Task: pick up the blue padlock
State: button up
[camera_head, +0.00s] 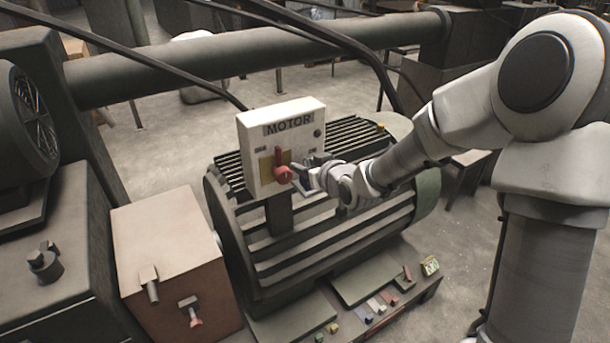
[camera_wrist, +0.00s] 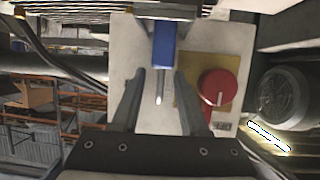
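A blue block with a thin silver rod below it, which looks like the blue padlock (camera_wrist: 164,45), is in the upper middle of the wrist view. A dark part covers its top. My gripper (camera_wrist: 159,76) is open, with its two dark fingers apart. The rod shows between the fingers, and the blue body lies just beyond the tips. I cannot tell whether they touch. In the head view my gripper (camera_head: 312,168) is at the right of the red knob, by the box front; the padlock cannot be made out there.
The white MOTOR box (camera_head: 308,150) carries a yellow plate and a red knob (camera_head: 283,174); the knob also shows right of my fingers (camera_wrist: 217,88). A ribbed motor (camera_head: 345,232) stands below. Several small coloured items (camera_head: 376,306) lie on its base. Open floor (camera_head: 465,235) is at the right.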

grip_shut()
dwell(1.3)
